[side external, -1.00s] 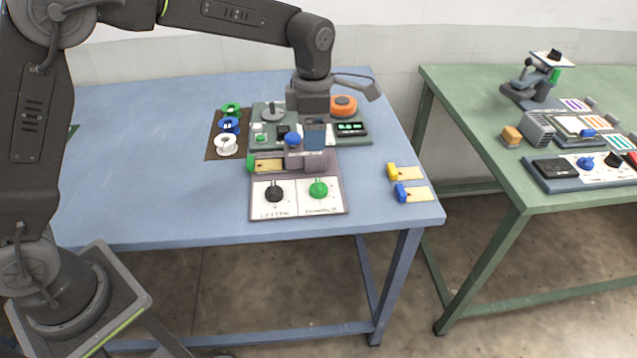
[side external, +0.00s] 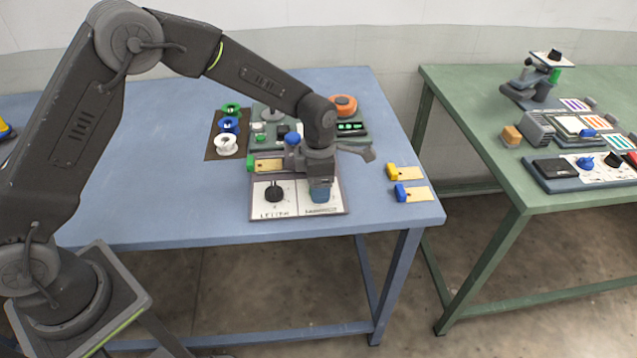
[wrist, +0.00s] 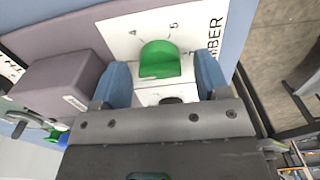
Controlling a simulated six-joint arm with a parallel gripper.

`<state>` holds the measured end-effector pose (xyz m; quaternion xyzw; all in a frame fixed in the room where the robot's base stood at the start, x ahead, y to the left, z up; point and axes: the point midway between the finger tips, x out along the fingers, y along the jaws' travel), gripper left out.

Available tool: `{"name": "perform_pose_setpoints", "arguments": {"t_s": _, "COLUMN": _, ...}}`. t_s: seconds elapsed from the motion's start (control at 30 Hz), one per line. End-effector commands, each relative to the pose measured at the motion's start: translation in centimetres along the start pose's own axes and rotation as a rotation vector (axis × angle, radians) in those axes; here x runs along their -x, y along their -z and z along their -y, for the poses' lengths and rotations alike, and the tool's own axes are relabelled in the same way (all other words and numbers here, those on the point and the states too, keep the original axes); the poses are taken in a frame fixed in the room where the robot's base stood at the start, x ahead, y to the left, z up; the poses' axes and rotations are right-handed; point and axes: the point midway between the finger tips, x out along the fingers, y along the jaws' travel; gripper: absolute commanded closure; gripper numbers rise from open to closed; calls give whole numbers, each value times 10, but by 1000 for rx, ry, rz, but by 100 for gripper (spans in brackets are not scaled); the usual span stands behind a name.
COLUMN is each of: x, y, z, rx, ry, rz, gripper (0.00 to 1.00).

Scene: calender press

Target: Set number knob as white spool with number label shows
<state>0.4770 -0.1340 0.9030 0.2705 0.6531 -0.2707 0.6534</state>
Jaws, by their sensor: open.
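In the side view my gripper (side external: 320,195) points down over the right half of the press's front panel (side external: 340,210) and hides the knob. The white spool (side external: 227,146) stands on a brown mat at the left; its label is too small to read.
The black letter knob (side external: 274,192) is left of my gripper. The blue spool (side external: 230,125) and green spool (side external: 231,109) stand behind the white one. Yellow (side external: 392,172) and blue (side external: 401,193) clips with tags lie at the right. The table's front left is clear.

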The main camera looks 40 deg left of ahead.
Motion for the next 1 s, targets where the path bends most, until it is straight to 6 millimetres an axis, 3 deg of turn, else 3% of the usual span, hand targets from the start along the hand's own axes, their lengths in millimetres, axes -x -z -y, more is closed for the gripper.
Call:
{"name": "perform_pose_setpoints", "arguments": {"t_s": 0.37, "x": -6, "y": 0, "z": 0, "rx": 0, "ry": 0, "rz": 0, "gripper": 31}}
{"name": "perform_pose_setpoints", "arguments": {"t_s": 0.87, "x": -6, "y": 0, "z": 0, "rx": 0, "ry": 0, "rz": 0, "gripper": 78}}
{"name": "perform_pose_setpoints", "arguments": {"t_s": 1.0, "x": -6, "y": 0, "z": 0, "rx": -3, "ry": 0, "rz": 0, "gripper": 81}}
